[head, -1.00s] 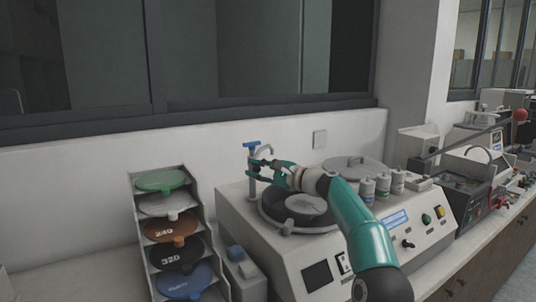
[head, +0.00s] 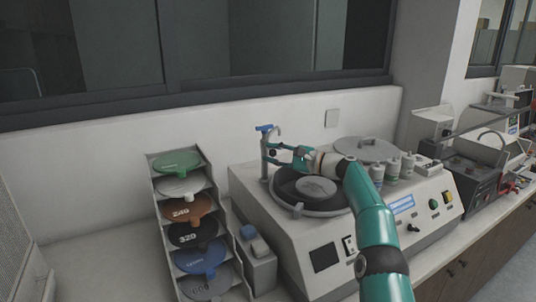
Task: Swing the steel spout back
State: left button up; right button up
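The steel spout (head: 277,131) is a small curved pipe beside a blue-handled tap (head: 265,128) on a post at the back left of the grinding machine. My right gripper (head: 268,152) reaches in from the right, just below the spout, with its teal fingers near the post. The fingers look spread apart. The lower part of the spout is hidden by the gripper, and I cannot tell whether they touch. My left gripper is not in view.
The machine (head: 318,238) has a round dark bowl with a grey disc (head: 314,188) under my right gripper. A rack of coloured discs (head: 198,264) stands at left. White bottles (head: 392,170) and a round lid (head: 368,149) sit to the right. The wall is close behind.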

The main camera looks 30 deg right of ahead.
jog(key=shift+o, duration=1.2)
jog(key=shift+w+d+f, duration=0.1)
jog(key=shift+d+f, duration=0.1)
jog(key=shift+a+r, duration=0.15)
jog(key=shift+a, duration=0.05)
jog(key=shift+d, duration=0.1)
jog(key=v, duration=1.2)
